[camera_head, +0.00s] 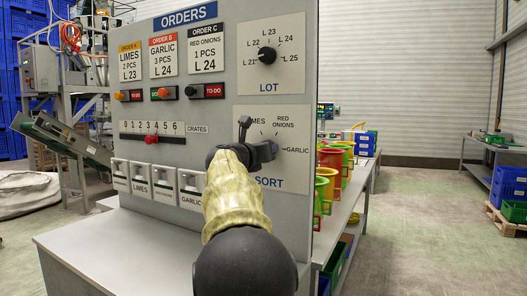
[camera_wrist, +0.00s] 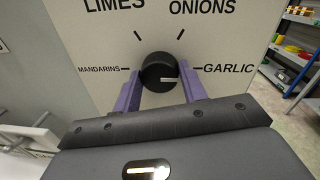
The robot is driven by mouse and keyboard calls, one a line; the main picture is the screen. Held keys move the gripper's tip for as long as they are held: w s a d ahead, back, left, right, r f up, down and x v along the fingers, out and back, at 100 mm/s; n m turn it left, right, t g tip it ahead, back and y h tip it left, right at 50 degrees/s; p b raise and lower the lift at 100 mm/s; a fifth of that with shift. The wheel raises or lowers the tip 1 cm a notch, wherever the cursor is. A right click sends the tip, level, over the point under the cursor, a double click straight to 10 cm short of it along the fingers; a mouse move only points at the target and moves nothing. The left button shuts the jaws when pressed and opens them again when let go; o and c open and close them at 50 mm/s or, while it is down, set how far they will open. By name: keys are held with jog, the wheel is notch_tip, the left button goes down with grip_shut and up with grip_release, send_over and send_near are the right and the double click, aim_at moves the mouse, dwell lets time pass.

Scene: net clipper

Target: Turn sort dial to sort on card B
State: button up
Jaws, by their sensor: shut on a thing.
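Card B (camera_head: 163,56), with a red header, reads GARLIC, 3 PCS, L 24 on the orders board. The black round sort dial (camera_wrist: 159,72) is on the SORT plate (camera_head: 293,182). In the wrist view its white mark points right, toward the GARLIC label (camera_wrist: 228,69). MANDARINS, LIMES and ONIONS labels stand around the dial. My gripper (camera_wrist: 161,90) is shut on the dial, with a purple finger on each side.
The LOT dial (camera_head: 267,55) sits above the SORT plate. A crates slider (camera_head: 151,139) and several labelled switches (camera_head: 164,182) are left of my arm. A grey bench (camera_head: 110,245) juts out below the board. Open floor lies to the right.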

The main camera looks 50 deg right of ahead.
jog(key=o, duration=1)
jog(key=shift+f, duration=0.15)
jog(key=shift+a, duration=0.1)
jog(key=v, duration=1.7)
jog(key=shift+s+a+b, duration=0.1)
jog(key=shift+s+b, duration=0.05)
jog(key=shift+b, duration=0.25)
